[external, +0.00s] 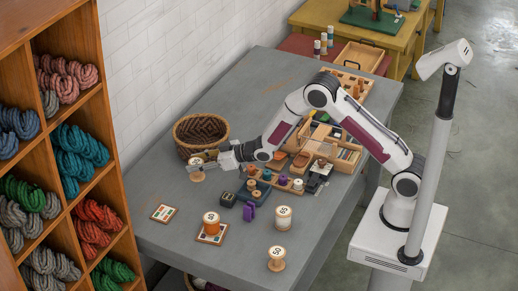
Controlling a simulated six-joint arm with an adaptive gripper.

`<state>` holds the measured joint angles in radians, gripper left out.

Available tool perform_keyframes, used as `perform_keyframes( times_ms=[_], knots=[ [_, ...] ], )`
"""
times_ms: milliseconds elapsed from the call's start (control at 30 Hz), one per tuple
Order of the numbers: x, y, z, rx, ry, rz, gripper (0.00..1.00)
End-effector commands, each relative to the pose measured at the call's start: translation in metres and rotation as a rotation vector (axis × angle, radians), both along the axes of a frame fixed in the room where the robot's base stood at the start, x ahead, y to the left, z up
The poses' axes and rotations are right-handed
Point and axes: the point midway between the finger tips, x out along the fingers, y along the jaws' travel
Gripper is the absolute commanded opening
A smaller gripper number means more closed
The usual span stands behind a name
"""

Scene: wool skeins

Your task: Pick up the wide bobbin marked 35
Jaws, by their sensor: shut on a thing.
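My gripper (207,163) is at the left part of the grey table, in front of the wicker basket. It is shut on a pale wooden bobbin (197,175), which is upright. Its mark is too small to read, and I cannot tell whether its base touches the table. Three other marked bobbins stand nearer the front: an orange one (211,226) on a small card, a white one (283,220), and a bare wooden one (277,262). Their top marks look like 50, but are small.
A wicker basket (180,142) stands just behind my gripper. A flat card (164,213) lies at front left. A shelf of wool skeins (70,75) borders the left.

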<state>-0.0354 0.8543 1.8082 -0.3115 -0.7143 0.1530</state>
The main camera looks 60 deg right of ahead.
Motion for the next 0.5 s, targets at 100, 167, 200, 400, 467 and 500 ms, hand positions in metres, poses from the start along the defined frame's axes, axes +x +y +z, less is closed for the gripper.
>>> perform_keyframes(
  times_ms=[100, 167, 200, 400, 467, 500],
  knots=[
    [0.000, 0.000, 0.018, 0.001, -0.003, 0.000, 0.18],
    [0.000, 0.000, 0.024, 0.000, -0.002, -0.001, 0.18],
    [0.000, 0.000, 0.029, 0.000, -0.003, -0.001, 0.18],
    [0.000, 0.000, 0.043, 0.000, -0.001, 0.000, 0.18],
    [0.000, 0.000, 0.045, 0.000, -0.001, 0.000, 0.18],
    [0.000, 0.000, 0.046, 0.000, -0.001, 0.000, 0.18]
  ],
)
